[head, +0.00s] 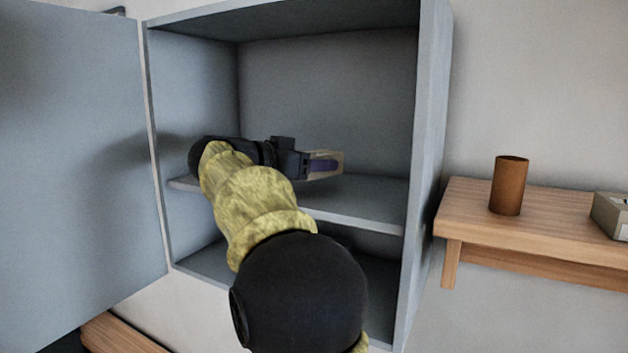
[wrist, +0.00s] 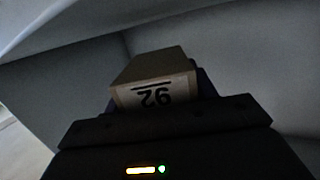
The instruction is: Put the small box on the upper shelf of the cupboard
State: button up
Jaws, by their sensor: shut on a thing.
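The cupboard (head: 434,150) is open, with an upper shelf (head: 365,203) across its middle. My gripper (head: 325,164) reaches in over this shelf from the left, lying nearly level and pointing right. It is shut on the small box (head: 339,158), a beige box mostly hidden behind a finger in the head view. In the wrist view the small box (wrist: 150,67) shows a white label with an upside-down "92". The box is inside the upper compartment. I cannot tell whether its underside touches the shelf or is just above it.
The cupboard door (head: 75,150) stands open at the left. My arm hides part of the shelf's front edge and the lower compartment. Bare shelf shows right of the gripper. A wooden side shelf (head: 465,208) at the right bears a brown cylinder (head: 508,186) and a grey-beige box (head: 610,214).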

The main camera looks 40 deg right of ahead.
aim_at(313, 194)
jog(key=shift+f+p, duration=0.4)
jog(key=shift+f, duration=1.45)
jog(key=shift+f, duration=0.15)
jog(key=o, duration=1)
